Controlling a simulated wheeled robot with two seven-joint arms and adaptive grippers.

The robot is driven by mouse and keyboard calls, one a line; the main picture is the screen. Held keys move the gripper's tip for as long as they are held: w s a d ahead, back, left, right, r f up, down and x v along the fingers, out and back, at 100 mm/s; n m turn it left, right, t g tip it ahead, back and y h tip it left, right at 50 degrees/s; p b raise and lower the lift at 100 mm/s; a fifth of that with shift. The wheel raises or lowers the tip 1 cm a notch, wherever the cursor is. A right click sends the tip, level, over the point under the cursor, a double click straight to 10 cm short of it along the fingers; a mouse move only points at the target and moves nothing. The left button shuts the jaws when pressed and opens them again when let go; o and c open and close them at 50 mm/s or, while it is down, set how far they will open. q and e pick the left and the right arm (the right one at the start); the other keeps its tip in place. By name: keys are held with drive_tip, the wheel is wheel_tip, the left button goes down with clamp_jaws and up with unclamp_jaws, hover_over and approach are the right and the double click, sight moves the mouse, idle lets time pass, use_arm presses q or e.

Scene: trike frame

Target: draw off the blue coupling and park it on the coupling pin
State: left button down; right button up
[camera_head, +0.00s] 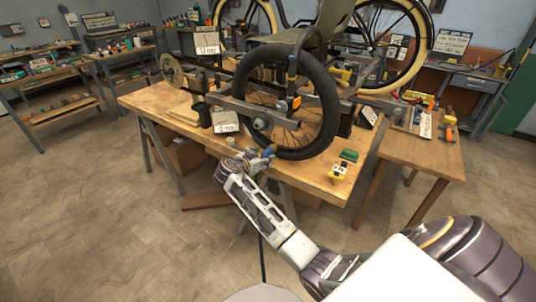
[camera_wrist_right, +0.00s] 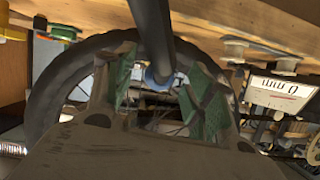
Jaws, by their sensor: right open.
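My right gripper (camera_head: 262,156) is at the front edge of the bench, just below and left of the small wheel's tyre. A small blue part, which looks like the blue coupling (camera_head: 269,152), shows at its fingertips. In the right wrist view, the blue coupling (camera_wrist_right: 160,78) sits at the lower end of a dark tube (camera_wrist_right: 153,35). The open green-padded fingers of the right gripper (camera_wrist_right: 165,92) are on either side of it; I cannot tell whether they touch it. I cannot make out the coupling pin. My left gripper is not in view.
The black-tyred wheel (camera_head: 330,110) stands on the wooden workbench (camera_head: 150,99). A white number card (camera_head: 226,121) is left of the gripper. The floor at left is clear.

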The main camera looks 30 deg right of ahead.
drive_tip(key=c, duration=1.1)
drive_tip(key=shift+s+a, duration=0.25)
drive_tip(key=shift+a, duration=0.35)
drive_tip(key=shift+s+a, duration=0.2)
drive_tip(key=shift+a, duration=0.45)
drive_tip(key=shift+s+a, duration=0.25)
drive_tip(key=shift+a, duration=0.35)
